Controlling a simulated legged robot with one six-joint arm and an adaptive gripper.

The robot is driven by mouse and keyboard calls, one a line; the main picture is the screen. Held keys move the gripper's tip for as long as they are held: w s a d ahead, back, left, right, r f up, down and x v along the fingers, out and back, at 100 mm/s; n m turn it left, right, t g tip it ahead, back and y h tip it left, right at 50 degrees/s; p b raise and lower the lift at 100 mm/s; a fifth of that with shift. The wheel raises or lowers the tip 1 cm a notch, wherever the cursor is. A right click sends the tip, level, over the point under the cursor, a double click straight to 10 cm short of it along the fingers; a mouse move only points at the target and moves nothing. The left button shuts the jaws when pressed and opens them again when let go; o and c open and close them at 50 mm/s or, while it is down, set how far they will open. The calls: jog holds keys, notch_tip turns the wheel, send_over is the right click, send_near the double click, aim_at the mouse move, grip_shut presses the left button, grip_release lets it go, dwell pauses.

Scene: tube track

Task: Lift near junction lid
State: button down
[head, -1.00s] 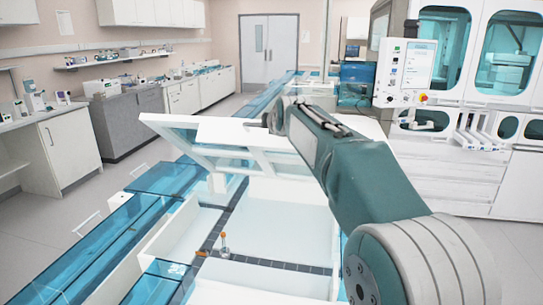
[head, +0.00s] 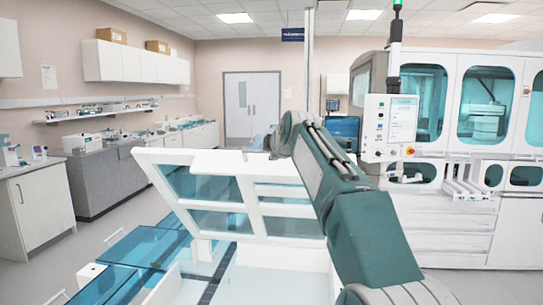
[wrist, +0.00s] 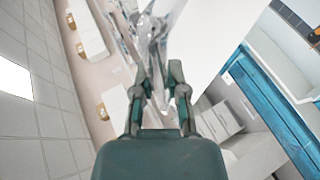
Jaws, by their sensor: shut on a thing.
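The near junction lid (head: 245,196) is a white frame with clear teal panes. It stands tilted up, well above the white track box, in the middle of the head view. In the wrist view my gripper (wrist: 160,78) has its two fingers close together at the lid's white edge (wrist: 205,40), beside a blurred clear part. It is shut on the lid; the exact contact is hard to make out. In the head view my arm reaches to the lid's upper edge, and the fingers are hidden.
The open white junction box (head: 275,283) lies below the lid. Teal-covered track (head: 135,262) runs along the left. A large white machine (head: 455,215) stands at the right. Grey and white cabinets (head: 105,180) line the left wall. Floor is clear between them and the track.

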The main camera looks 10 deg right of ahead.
jog(key=shift+s+r, duration=0.1)
jog(key=shift+r, duration=0.1)
jog(key=c, duration=0.6)
grip_release()
jog(key=shift+s, duration=0.1)
jog(key=shift+c, duration=0.2)
jog(key=v, duration=1.1)
jog(key=shift+s, duration=0.35)
jog(key=shift+c, duration=0.3)
